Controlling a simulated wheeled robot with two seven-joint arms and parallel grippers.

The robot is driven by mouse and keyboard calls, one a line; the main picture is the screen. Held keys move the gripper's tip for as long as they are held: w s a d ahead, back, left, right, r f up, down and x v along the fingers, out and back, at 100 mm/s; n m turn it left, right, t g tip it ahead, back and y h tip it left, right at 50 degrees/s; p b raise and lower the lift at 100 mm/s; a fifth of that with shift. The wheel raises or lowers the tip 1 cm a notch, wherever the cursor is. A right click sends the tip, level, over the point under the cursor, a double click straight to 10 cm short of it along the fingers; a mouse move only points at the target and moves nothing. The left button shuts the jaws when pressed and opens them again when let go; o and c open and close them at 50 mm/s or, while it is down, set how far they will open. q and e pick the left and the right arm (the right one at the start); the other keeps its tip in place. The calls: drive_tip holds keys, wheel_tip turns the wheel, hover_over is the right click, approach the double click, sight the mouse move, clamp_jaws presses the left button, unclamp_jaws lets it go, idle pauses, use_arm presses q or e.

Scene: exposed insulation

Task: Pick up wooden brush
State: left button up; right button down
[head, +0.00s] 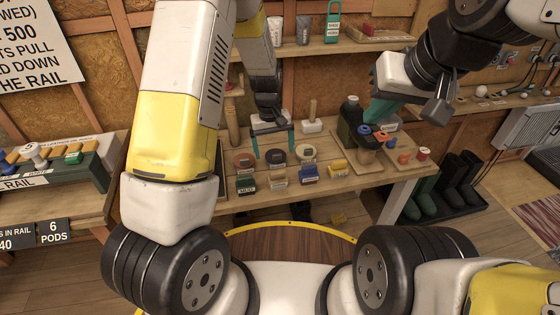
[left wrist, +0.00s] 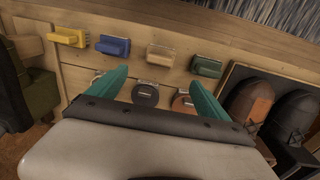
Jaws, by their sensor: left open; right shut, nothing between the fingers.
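I cannot tell for certain which thing is the wooden brush. A pale block with an upright wooden handle (head: 312,110) stands on the workbench, right of my left gripper in the head view. In the left wrist view, two rounded objects, one brown (left wrist: 250,103) and one darker (left wrist: 292,115), lie in a dark tray; they are too unclear to name. My left gripper (head: 273,146) is open and empty, pointing down over the bench; its teal fingers also show in the left wrist view (left wrist: 155,90). My right gripper (head: 378,112) is shut and empty, near a dark bottle at the bench's right side.
Round tins (head: 276,157) and a row of coloured blocks, such as a yellow one (head: 338,171), sit near the front of the bench (head: 350,195). A dark bottle (head: 350,118) and small cups stand at the right. Boots (head: 460,180) stand on the floor beyond.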

use_arm(q)
hover_over(278, 178)
drive_tip(key=w, duration=0.1)
drive_tip(key=shift+g+y, duration=0.3)
drive_tip(key=shift+y, duration=0.1)
drive_tip(key=f, duration=0.6)
drive_tip(key=shift+w+a+f, duration=0.1)
drive_tip(key=shift+a+f, duration=0.2)
drive_tip(key=shift+a, duration=0.05)
drive_tip(key=f, duration=0.8)
drive_tip(key=shift+d, duration=0.3)
drive_tip(key=c, duration=1.6)
drive_tip(key=shift+o, duration=0.2)
drive_tip(key=shift+r, duration=0.1)
